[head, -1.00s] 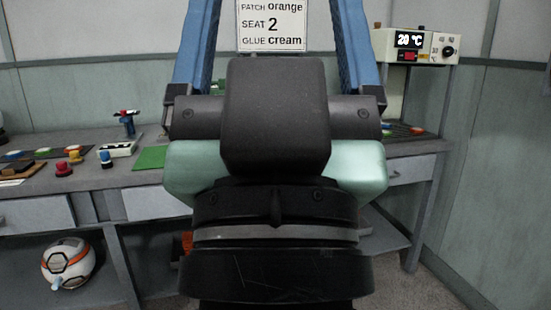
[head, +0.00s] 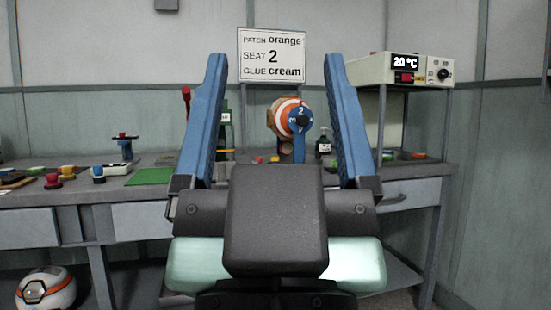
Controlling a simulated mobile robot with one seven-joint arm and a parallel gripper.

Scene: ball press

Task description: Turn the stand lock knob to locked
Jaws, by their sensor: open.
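My gripper (head: 275,62) is open and empty, its two blue fingers pointing up in the head view. Between the fingers, farther back on the bench, stands an orange and white striped ball (head: 284,112). A blue numbered disc (head: 297,128) with a dark round knob (head: 302,120) at its middle shows at the ball's right side. A blue upright (head: 299,150) shows below it. I cannot tell whether the dark knob is the stand lock knob, nor its setting. My gripper's body hides the lower part of the stand. The fingers look apart from it.
The bench (head: 60,196) holds a green mat (head: 150,176), coloured stoppers and a small press-like tool (head: 124,146) at left. A 20 °C heater box (head: 405,70) is on a rack at right. Another ball (head: 46,288) lies below.

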